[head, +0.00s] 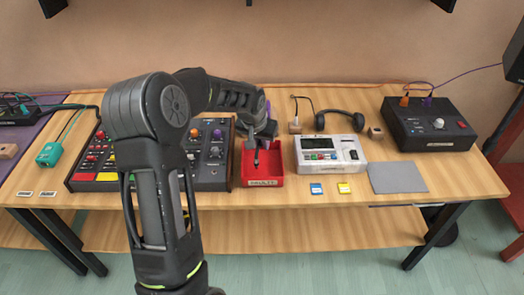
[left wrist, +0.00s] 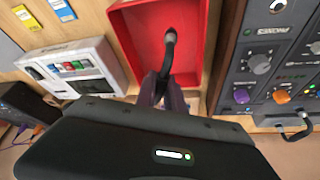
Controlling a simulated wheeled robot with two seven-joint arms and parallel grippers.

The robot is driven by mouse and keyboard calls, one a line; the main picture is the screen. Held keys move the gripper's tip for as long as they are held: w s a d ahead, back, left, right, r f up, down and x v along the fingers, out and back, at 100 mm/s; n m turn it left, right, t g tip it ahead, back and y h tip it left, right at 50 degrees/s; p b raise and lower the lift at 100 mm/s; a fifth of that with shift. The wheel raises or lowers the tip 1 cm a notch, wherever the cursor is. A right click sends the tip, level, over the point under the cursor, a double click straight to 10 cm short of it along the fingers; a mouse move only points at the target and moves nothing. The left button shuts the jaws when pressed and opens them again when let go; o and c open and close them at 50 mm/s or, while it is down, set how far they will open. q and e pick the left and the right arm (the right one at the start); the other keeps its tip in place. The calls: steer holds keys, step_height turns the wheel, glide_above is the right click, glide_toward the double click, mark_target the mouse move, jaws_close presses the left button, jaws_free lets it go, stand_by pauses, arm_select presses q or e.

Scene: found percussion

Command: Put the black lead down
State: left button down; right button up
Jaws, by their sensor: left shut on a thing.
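The black lead (left wrist: 170,45) shows in the left wrist view as a short dark cable with a grey tip, in front of the red tray's floor. My left gripper (left wrist: 160,88) is shut on the lead, its fingers near the tray's open edge. In the head view my left gripper (head: 262,140) hangs over the back of the red tray (head: 263,182), and the lead (head: 256,158) shows small and dark below it. I cannot tell whether the lead touches the tray floor. The tray also shows in the left wrist view (left wrist: 130,50). My right gripper is not in view.
A mixer panel with knobs (head: 212,178) stands left of the tray, partly behind my arm. A white sampler (head: 330,152) stands right of it, with a blue card (head: 316,188) and yellow card (head: 344,188) in front. Headphones (head: 340,116), a grey mat (head: 397,177) and a dark box (head: 430,125) lie further right.

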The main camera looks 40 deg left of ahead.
arm_select(q)
step_height(320, 180, down, 3)
steer(key=shift+f+p, duration=0.1)
steer(key=shift+p, duration=0.3)
steer(key=shift+f, duration=0.25)
steer(key=shift+f, duration=0.2)
steer(key=c, duration=1.4)
jaws_free()
steer(key=shift+c, duration=0.2)
steer(key=shift+r, duration=0.15)
